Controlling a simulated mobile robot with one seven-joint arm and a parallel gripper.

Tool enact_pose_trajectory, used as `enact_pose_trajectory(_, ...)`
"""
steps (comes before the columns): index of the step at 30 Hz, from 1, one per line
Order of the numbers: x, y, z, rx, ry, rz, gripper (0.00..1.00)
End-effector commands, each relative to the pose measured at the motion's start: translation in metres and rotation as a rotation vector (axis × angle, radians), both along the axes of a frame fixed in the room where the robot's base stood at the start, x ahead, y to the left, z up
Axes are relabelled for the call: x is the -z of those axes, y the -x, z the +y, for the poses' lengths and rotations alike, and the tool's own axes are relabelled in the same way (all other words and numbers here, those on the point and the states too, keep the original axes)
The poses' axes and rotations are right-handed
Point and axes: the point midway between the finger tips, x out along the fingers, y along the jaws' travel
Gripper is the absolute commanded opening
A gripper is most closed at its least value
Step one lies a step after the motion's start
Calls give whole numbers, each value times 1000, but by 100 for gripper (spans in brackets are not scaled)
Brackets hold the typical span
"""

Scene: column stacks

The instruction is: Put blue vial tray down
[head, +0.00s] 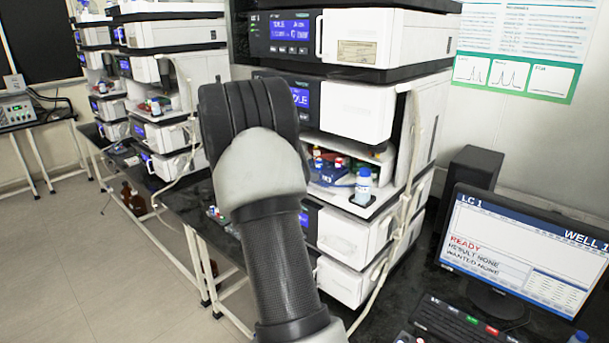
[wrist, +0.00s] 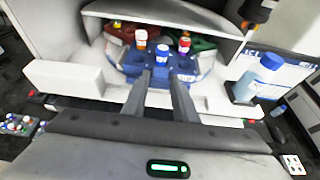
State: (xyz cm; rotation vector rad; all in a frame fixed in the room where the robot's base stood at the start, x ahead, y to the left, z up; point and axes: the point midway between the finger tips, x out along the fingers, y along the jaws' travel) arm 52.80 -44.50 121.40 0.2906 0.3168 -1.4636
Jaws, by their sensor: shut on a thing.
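The blue vial tray (wrist: 160,70) sits between my gripper's fingers in the wrist view, at the mouth of an open instrument compartment. In the head view the blue tray (head: 327,172) shows small inside the compartment, right of my arm. My gripper (wrist: 160,82) is shut on the blue tray. In the head view my arm hides the gripper. I cannot tell whether the tray's underside touches the compartment floor.
A red tray (wrist: 120,32) and a green tray (wrist: 203,44) stand behind the blue tray. A blue-capped bottle (wrist: 258,78) stands right of the opening. A monitor (head: 525,250) stands on the bench at right.

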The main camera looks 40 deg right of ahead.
Motion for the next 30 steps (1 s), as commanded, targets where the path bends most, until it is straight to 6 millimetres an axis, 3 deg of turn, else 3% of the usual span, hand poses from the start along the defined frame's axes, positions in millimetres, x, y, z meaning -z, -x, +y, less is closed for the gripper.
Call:
enact_pose_trajectory(2, 4, 0, 0, 0, 1, 0, 3)
enact_pose_trajectory(3, 4, 0, 0, 0, 0, 0, 28)
enact_pose_trajectory(6, 3, 0, 0, 0, 0, 0, 44)
enact_pose_trajectory(17, -3, 0, 0, 0, 0, -1, 45)
enact_pose_trajectory(22, -10, 0, 23, -4, 1, -3, 45)
enact_pose_trajectory(30, -32, 5, 77, -5, 1, -2, 45)
